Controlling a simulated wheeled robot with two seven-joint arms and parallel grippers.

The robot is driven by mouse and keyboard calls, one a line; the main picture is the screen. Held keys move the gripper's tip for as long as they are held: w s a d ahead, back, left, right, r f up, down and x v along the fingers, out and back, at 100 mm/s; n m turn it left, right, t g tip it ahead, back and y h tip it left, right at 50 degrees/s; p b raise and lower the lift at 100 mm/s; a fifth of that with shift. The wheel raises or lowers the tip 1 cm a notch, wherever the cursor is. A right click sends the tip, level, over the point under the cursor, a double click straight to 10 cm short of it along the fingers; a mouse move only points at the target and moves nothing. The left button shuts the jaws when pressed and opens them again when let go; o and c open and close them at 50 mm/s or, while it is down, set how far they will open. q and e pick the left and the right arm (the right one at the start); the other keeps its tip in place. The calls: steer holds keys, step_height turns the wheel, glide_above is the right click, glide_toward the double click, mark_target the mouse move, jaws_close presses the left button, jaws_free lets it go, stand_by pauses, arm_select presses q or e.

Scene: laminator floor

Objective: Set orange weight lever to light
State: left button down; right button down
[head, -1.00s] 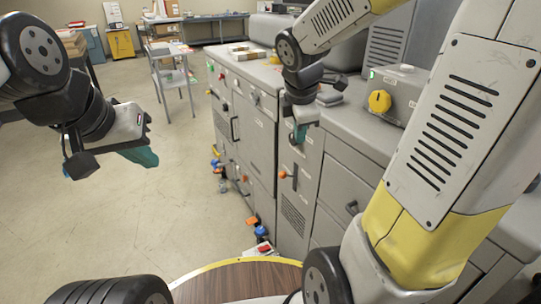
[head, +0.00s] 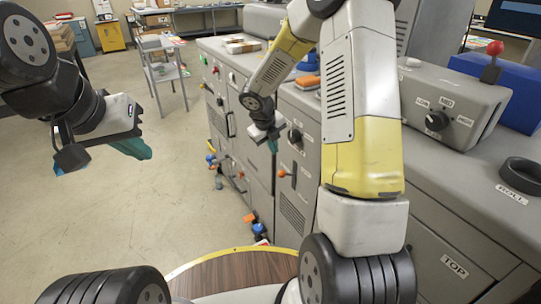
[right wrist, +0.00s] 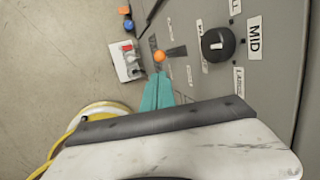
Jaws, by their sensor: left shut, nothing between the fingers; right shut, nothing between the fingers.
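An orange-tipped lever (head: 282,173) sticks out from the grey machine's front; I take it to be the weight lever. In the right wrist view its round orange tip (right wrist: 159,57) shows just beyond the teal fingertips. My right gripper (head: 272,145) is shut and empty, in front of the panel and above the lever in the head view. Its teal fingers (right wrist: 157,90) point toward the orange tip; I cannot tell whether they touch it. Small labels beside the lever are too blurred to read. My left gripper (head: 135,149) is shut and empty over open floor, far left of the machine.
A black knob (right wrist: 215,44) with a MID label sits close to the lever. Other orange and blue levers (head: 249,218) stick out lower on the machine. A knob box (head: 455,110) and a black ring (head: 520,175) are on the top at right.

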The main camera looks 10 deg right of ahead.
mark_target(281, 172)
steer(key=x, duration=1.4)
steer(key=shift+s, duration=0.1)
steer(key=shift+a+f, duration=0.1)
steer(key=shift+a, duration=0.1)
